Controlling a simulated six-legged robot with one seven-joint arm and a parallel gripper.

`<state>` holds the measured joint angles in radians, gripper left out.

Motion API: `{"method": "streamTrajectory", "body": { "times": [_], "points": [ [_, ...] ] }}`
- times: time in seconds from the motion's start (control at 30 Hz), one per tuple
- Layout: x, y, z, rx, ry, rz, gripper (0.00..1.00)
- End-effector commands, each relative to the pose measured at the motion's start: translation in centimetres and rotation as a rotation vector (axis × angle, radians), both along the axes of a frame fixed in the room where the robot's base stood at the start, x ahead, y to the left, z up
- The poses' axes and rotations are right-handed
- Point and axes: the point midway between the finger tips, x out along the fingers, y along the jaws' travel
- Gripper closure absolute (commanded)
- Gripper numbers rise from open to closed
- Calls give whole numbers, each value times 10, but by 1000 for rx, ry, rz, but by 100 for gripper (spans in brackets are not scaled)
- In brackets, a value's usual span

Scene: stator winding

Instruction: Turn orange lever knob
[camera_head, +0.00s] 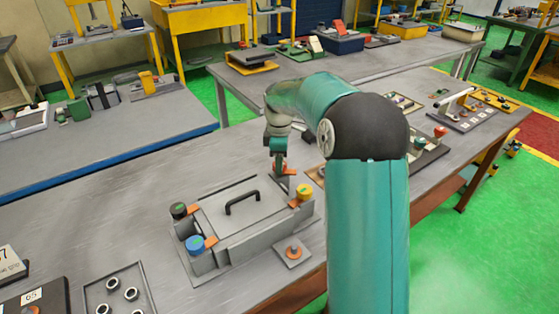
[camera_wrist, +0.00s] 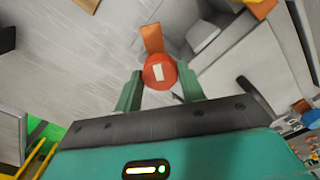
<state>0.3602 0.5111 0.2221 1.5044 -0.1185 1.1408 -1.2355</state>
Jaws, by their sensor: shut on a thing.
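The orange lever knob (camera_wrist: 159,72) shows in the wrist view as a round red-orange cap with a pale rectangular mark. Its orange lever arm (camera_wrist: 152,38) points up in that view. My gripper (camera_wrist: 160,84) has one green finger on each side of the cap and is shut on it. In the head view my gripper (camera_head: 278,160) points down at the back corner of a grey fixture, with the orange knob (camera_head: 286,171) partly hidden beneath it. The grey fixture (camera_head: 240,205) has a black handle on its lid. Black, blue and yellow knobs with orange levers stand at its other corners.
A small plate with an orange part (camera_head: 292,250) lies in front of the fixture. A tray of rings (camera_head: 118,290) sits at the front left. Other devices (camera_head: 430,150) stand to the right, partly behind my arm.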

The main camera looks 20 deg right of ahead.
Motion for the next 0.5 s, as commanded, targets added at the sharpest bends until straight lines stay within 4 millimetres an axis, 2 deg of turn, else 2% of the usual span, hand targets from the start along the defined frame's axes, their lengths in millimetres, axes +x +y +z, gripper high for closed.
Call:
{"method": "streamTrajectory", "body": {
  "times": [0.5],
  "points": [
    [1,-1,4,-3,-6,-491,83]
  ]
}}
